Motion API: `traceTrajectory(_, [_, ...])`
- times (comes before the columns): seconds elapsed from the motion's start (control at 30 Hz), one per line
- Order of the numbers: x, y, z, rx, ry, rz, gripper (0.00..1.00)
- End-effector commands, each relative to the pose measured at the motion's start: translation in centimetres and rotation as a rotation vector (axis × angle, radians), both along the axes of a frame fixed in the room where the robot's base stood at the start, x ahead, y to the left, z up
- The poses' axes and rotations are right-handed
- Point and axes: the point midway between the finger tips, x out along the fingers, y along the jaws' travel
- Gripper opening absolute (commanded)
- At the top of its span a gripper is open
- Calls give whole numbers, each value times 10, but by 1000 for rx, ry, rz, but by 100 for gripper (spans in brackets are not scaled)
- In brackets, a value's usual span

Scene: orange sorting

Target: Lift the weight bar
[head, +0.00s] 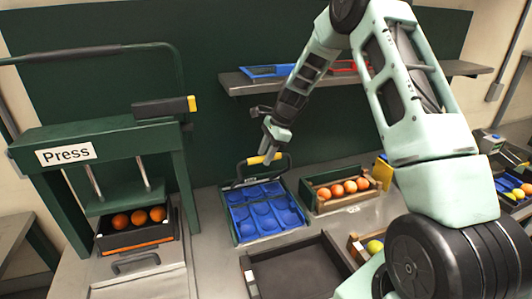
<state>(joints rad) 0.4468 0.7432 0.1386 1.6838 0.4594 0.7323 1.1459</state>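I cannot tell for sure which part is the weight bar. A black block with a yellow end (160,108) lies on top of the green press at the left. A dark handle with a yellow grip (256,160) stands at the back of the blue tray (237,229), which has several round hollows and no oranges in it. My gripper (272,151) points down right at this grip, far to the right of the black block. Its fingers are small here, and I cannot tell whether they are shut on the grip.
The press (95,150) has a long dark lever and a drawer with oranges (138,240). A wooden crate of oranges (320,209) stands right of the blue tray. An empty dark tray (300,270) lies in front. A shelf (235,84) with blue and red trays hangs behind.

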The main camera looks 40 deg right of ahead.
Motion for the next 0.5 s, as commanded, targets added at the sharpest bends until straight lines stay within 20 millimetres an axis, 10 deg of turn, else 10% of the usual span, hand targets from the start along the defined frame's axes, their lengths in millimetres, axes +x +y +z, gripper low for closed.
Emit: traceTrajectory(0.5, [0, -1, 7, 0, -4, 1, 41])
